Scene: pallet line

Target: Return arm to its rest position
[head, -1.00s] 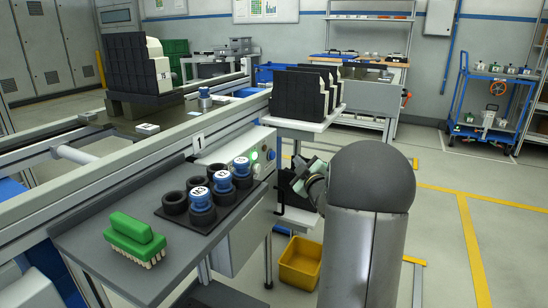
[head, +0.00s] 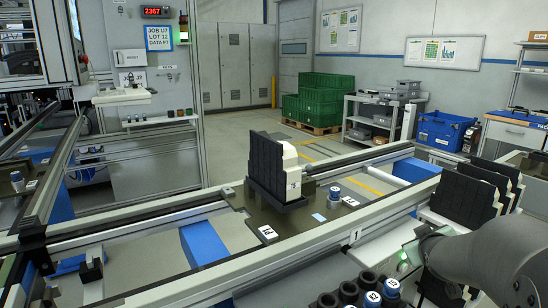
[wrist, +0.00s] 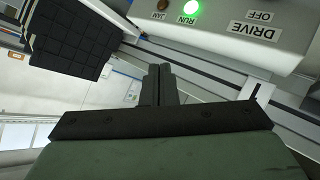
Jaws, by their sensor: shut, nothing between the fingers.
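My gripper (wrist: 160,85) shows in the wrist view with its two dark fingers together and nothing between them. It points toward the line's side rail, below a control box (wrist: 235,25) with a lit green RUN lamp and a DRIVE OFF label. A black and white block (head: 280,167) numbered 15 stands on a dark pallet (head: 245,206) on the line.
Several black and white blocks (head: 470,195) stand at the right, close to my arm; black blocks (wrist: 68,35) also show in the wrist view. Blue-topped pieces (head: 390,287) and black cups sit at the bottom. Green crates (head: 312,100) stand at the back. Rails (head: 150,240) cross the front.

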